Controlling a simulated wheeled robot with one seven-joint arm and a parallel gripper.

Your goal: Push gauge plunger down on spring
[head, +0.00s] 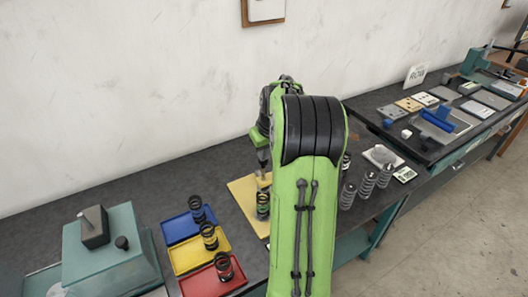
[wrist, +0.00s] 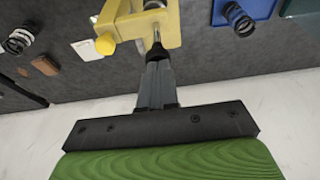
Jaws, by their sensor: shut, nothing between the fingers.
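The yellow gauge stands on a yellow base plate (head: 241,190) on the bench, partly hidden by my arm in the head view. A dark spring (head: 263,208) stands upright at the gauge. In the wrist view the yellow gauge head (wrist: 165,22) carries a plunger (wrist: 157,52) with a dark knob and a thin metal rod. My gripper (wrist: 156,70) is shut and empty, its fingertips at the knob; I cannot tell whether they touch. In the head view the gripper (head: 263,160) points down above the gauge. The spring under the gauge head is hidden in the wrist view.
Blue (head: 178,227), yellow (head: 186,259) and red (head: 200,284) trays, each with a dark spring, lie left of the gauge. A teal box (head: 110,262) stands further left. Several loose springs (head: 367,186) stand right of my arm. A wall (head: 120,90) rises behind the bench.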

